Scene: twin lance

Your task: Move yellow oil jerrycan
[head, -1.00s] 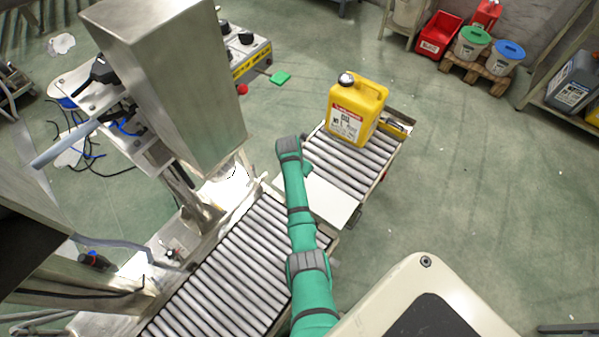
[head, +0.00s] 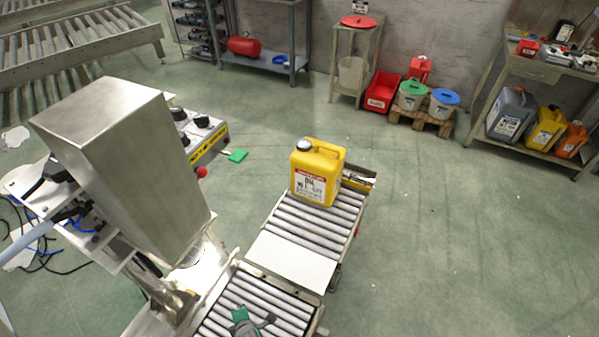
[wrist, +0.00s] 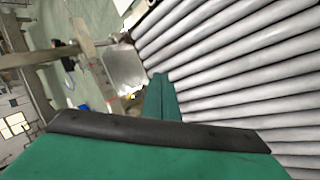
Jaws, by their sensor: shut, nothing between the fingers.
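In the head view only a small green and grey end of my arm (head: 242,322) shows at the bottom, over the near rollers and well short of the jerrycan. The jerrycan does not show in the wrist view.
A tall metal machine box (head: 130,165) stands left of the rollers. A white plate (head: 292,262) lies across the conveyor's near end. A shelf at right holds grey, yellow (head: 545,130) and orange jerrycans. Buckets (head: 411,96) stand on a pallet at the back. The floor right of the conveyor is clear.

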